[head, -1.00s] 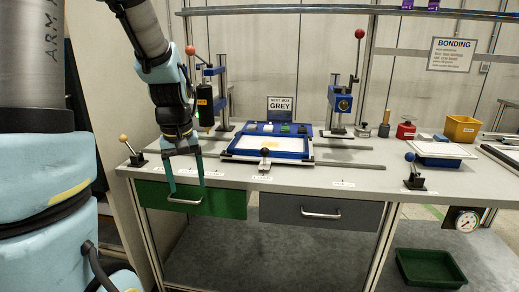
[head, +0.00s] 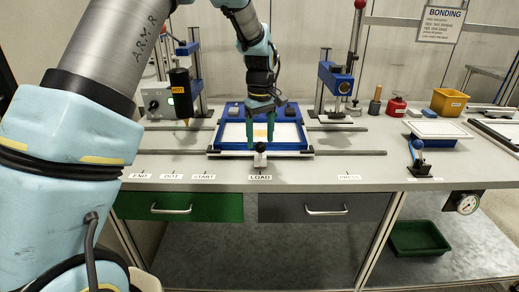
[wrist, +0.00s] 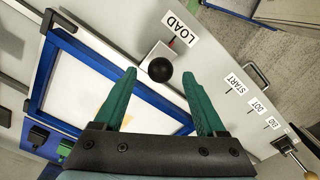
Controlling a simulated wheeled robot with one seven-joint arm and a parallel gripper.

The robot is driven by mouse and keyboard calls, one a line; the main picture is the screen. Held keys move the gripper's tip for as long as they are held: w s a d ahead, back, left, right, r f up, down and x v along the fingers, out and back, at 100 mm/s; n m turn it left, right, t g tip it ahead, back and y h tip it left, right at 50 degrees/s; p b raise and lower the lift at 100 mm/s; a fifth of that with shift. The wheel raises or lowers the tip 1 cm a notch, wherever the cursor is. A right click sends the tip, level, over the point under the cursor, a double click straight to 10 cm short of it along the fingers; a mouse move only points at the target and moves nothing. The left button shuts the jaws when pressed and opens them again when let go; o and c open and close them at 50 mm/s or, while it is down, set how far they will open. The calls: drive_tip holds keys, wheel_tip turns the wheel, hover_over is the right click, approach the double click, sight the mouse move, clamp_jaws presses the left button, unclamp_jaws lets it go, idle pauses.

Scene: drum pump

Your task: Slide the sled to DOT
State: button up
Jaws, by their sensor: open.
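The sled (head: 219,138) is a blue frame with a white panel, standing on rails at the LOAD label (head: 260,178). It also shows in the wrist view (wrist: 62,45). A ball knob (wrist: 160,69) stands at the sled's front edge and looks dark from above. My gripper (head: 262,140) is open above the front of the sled. In the wrist view my gripper (wrist: 160,74) has its fingertips on either side of the knob; I cannot tell whether they are down at its height. The DOT label (head: 171,177) lies to the left of LOAD, between END and START.
A dispenser marked HOT (head: 180,92) stands over the rails at the left. A blue press (head: 335,78) with a red-knobbed lever stands right of the sled. A blue-knobbed lever (head: 417,157) is at the right front.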

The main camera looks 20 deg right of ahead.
sight(260, 152)
drive_tip(key=shift+f+p, duration=0.55)
drive_tip(key=shift+f, duration=2.25)
drive_tip(key=shift+c, duration=0.2)
clamp_jaws()
